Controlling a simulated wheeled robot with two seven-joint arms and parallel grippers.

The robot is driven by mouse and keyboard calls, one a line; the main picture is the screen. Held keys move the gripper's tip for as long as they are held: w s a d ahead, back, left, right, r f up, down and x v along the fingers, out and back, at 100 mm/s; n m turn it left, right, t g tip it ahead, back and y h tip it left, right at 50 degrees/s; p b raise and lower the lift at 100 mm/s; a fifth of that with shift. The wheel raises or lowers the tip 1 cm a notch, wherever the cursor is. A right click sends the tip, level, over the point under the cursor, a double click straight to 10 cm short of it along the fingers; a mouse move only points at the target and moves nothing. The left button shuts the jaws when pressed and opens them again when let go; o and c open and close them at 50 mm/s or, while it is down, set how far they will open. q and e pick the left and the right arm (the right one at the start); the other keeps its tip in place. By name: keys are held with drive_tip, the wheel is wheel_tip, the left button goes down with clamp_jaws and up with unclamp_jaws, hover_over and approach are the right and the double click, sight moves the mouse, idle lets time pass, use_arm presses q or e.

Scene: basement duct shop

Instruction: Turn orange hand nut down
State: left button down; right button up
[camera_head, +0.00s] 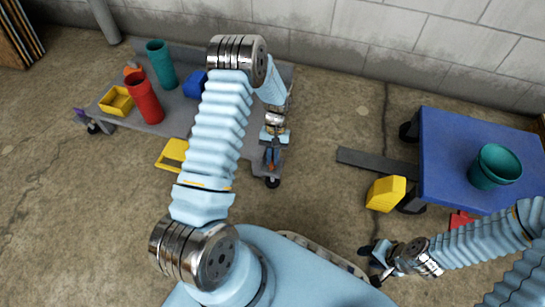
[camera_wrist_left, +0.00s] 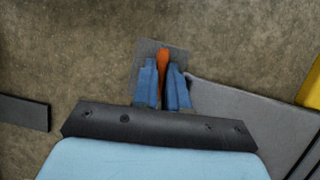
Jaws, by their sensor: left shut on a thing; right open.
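The orange hand nut (camera_wrist_left: 163,60) shows as a narrow orange piece between the two blue fingers of my left gripper (camera_wrist_left: 162,82) in the left wrist view. The fingers are shut on it and hide its lower part. A small grey plate (camera_wrist_left: 146,50) lies behind it. In the head view my left gripper (camera_head: 272,158) points down at the right end of the grey cart (camera_head: 178,108), and only a sliver of orange shows there. My right gripper (camera_head: 372,262) is open and empty, low in the head view, apart from the carts.
A red cylinder (camera_head: 145,98), teal cylinder (camera_head: 161,64), yellow bin (camera_head: 116,101) and blue bin (camera_head: 195,84) stand on the grey cart. A blue cart (camera_head: 450,150) with a teal bucket (camera_head: 495,166) is at right. A yellow bin (camera_head: 386,193) is beside it.

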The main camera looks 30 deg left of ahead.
use_arm(q)
drive_tip(key=shift+f+m, duration=0.2)
drive_tip(key=shift+m, duration=0.5)
drive_tip(key=c, duration=1.2)
unclamp_jaws()
drive_tip(key=shift+o, duration=0.2)
drive_tip(key=shift+r, duration=0.1)
drive_tip(key=p+v, duration=0.2)
drive_tip(key=v, duration=1.1)
drive_tip(key=shift+w+d+r, duration=0.2)
drive_tip(key=shift+w+r, duration=0.05)
drive_tip(key=shift+r, duration=0.05)
